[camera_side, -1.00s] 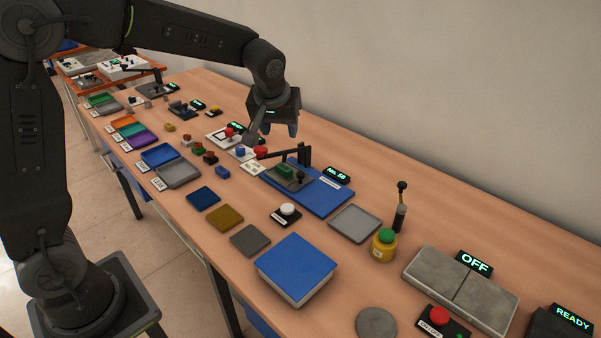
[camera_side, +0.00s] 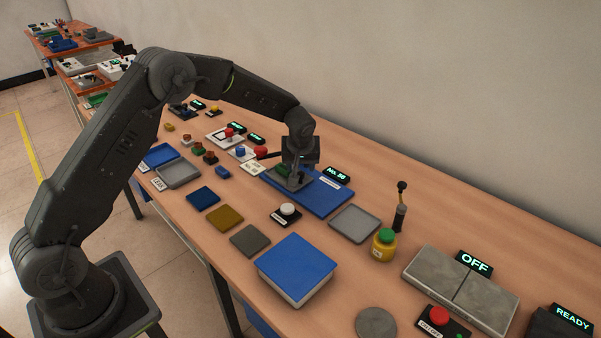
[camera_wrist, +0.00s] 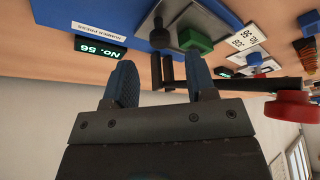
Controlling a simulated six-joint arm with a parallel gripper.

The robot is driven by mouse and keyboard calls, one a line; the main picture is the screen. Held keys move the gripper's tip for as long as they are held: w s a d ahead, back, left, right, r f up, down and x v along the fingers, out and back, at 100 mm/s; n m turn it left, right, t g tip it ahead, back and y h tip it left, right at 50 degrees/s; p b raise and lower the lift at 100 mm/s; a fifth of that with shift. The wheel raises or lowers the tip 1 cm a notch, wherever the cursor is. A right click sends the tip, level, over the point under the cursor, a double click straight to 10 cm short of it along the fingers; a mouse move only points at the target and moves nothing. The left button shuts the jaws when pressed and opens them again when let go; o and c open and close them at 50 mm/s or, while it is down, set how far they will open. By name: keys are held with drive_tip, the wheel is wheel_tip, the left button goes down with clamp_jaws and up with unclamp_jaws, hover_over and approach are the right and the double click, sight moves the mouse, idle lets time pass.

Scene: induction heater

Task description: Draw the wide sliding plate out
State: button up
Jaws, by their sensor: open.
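A wide grey slab (camera_side: 461,289), split by a seam into two plates, lies at the right of the side view, by a display reading OFF. I cannot tell for certain which part is the sliding plate. My gripper (camera_side: 296,182) points down over the blue-based number press (camera_side: 322,200) and hides part of it. In the wrist view its two fingers (camera_wrist: 161,80) are apart with nothing held between them. The press's blue base (camera_wrist: 110,12), green block (camera_wrist: 197,41) and dark upright stand beyond the fingers there. Contact with the press cannot be told. The slab is far from my gripper.
The press lever's red knob (camera_side: 260,152) sticks out left of my gripper. A blue-topped block (camera_side: 296,266) and a red button (camera_side: 439,315) are nearer the front.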

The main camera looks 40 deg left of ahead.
sight(301, 173)
drive_tip(key=x, duration=0.5)
drive_tip(key=shift+r, duration=0.1)
clamp_jaws()
idle(0.4)
